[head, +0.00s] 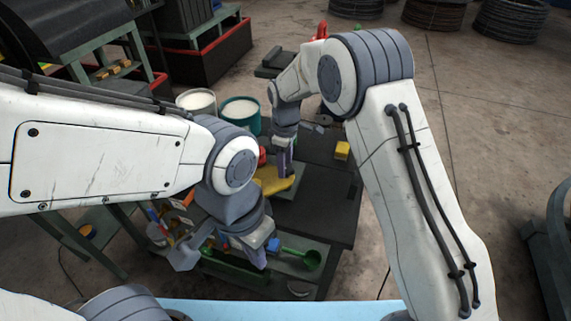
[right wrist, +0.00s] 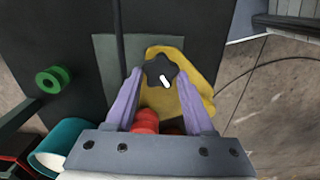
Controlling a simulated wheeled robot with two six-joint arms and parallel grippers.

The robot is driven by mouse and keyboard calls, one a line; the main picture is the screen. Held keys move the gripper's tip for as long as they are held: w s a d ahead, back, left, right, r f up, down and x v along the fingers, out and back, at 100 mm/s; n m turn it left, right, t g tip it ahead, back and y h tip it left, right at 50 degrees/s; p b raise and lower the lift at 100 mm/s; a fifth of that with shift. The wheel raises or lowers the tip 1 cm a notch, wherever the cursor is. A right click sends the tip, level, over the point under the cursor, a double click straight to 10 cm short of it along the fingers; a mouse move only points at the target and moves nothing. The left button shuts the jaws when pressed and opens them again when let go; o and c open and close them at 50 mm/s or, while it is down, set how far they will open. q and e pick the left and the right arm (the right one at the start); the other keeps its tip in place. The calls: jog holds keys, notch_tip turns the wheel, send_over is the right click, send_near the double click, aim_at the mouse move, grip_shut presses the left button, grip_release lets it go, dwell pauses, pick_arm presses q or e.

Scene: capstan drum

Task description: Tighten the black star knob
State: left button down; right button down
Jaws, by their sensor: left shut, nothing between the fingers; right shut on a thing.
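The black star knob (right wrist: 159,70) shows in the right wrist view with a white mark on one side. It stands over a yellow piece (right wrist: 203,85), which also shows in the head view (head: 272,181). My right gripper (right wrist: 160,75) is shut on the knob, with one purple finger on each side of it. In the head view my right gripper (head: 283,165) points down over the dark table, and the knob is hidden there. My left gripper (head: 256,262) is shut and empty, lower in the head view near the table's front edge.
A teal tub (head: 240,112) and a white tub (head: 196,102) stand behind the table (head: 320,205). A red part (right wrist: 145,121) lies between my right fingers' bases. A yellow block (head: 342,150) sits at the table's right.

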jog(key=m, duration=0.6)
jog(key=shift+w+d+r+m, duration=0.1)
jog(key=shift+w+m, duration=0.05)
jog(key=shift+m, duration=0.15)
jog(key=m, duration=0.6)
jog(key=shift+d, duration=0.1)
jog(key=m, duration=0.6)
jog(key=shift+d+m+b, duration=0.15)
jog(key=shift+m+b, duration=0.15)
jog(key=shift+b, duration=0.05)
jog(key=m, duration=0.5)
jog(key=shift+m, duration=0.3)
jog(key=shift+c, duration=1.3)
grip_release()
